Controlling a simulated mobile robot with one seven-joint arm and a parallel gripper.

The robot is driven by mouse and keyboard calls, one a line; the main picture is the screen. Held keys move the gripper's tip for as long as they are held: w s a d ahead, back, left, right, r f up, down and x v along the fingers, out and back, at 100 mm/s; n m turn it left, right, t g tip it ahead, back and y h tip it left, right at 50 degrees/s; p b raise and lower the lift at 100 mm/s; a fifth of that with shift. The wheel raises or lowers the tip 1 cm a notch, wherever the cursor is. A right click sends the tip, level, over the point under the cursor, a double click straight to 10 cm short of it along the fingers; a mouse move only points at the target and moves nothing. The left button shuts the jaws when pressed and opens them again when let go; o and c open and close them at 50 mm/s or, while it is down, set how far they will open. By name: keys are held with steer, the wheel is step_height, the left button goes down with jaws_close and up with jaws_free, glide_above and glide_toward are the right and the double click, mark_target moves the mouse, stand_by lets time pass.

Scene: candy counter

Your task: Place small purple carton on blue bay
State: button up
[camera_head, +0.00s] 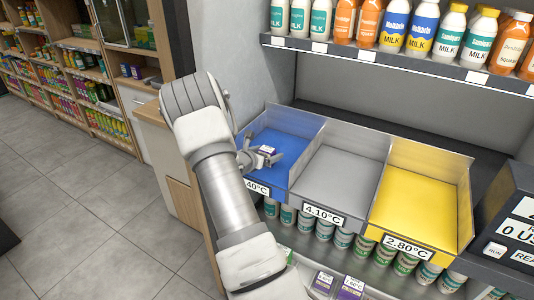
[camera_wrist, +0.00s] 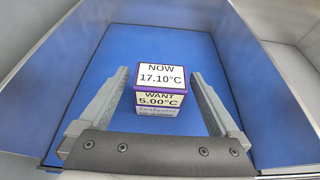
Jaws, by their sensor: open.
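The small purple carton (camera_wrist: 160,75) is white with a purple edge, and its labels read NOW 17.10°C and WANT 5.00°C. It stands inside the blue bay (camera_wrist: 215,45), whose blue floor shows around it. In the head view the carton (camera_head: 267,150) is small and partly hidden by my gripper (camera_head: 263,158), which reaches into the blue bay (camera_head: 290,130) from the left. In the wrist view my gripper (camera_wrist: 159,78) is open, with one finger on each side of the carton and a visible gap at both sides.
A grey bay (camera_head: 345,175) marked 4.10°C and a yellow bay (camera_head: 420,200) marked 2.80°C stand to the right, both empty. Bay walls rise around my gripper. Bottles (camera_head: 390,25) line the shelf above. Other purple-labelled cartons (camera_head: 350,288) sit below at the front.

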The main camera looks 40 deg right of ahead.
steer(key=shift+r, duration=0.15)
steer(key=shift+r+p, duration=0.2)
steer(key=shift+p, duration=0.2)
steer(key=b+v, duration=0.2)
steer(key=v, duration=1)
steer(key=s+a+r+m+g+y, duration=0.3)
steer(key=s+a+r+m+y, duration=0.1)
steer(key=s+a+r+m, duration=0.7)
steer(key=s+a+r+m+t+y, duration=0.2)
steer(key=s+a+r+m+y, duration=0.1)
steer(key=a, duration=0.7)
steer(key=s+a+r+m+t+y, duration=0.2)
steer(key=s+a+m+y, duration=0.4)
steer(key=a, duration=0.4)
steer(key=shift+s+a+r+m+t, duration=0.4)
steer(key=shift+s+r+m, duration=0.2)
steer(key=shift+s+r, duration=0.45)
steer(key=shift+s+d+f, duration=0.1)
steer(key=shift+s+f, duration=0.05)
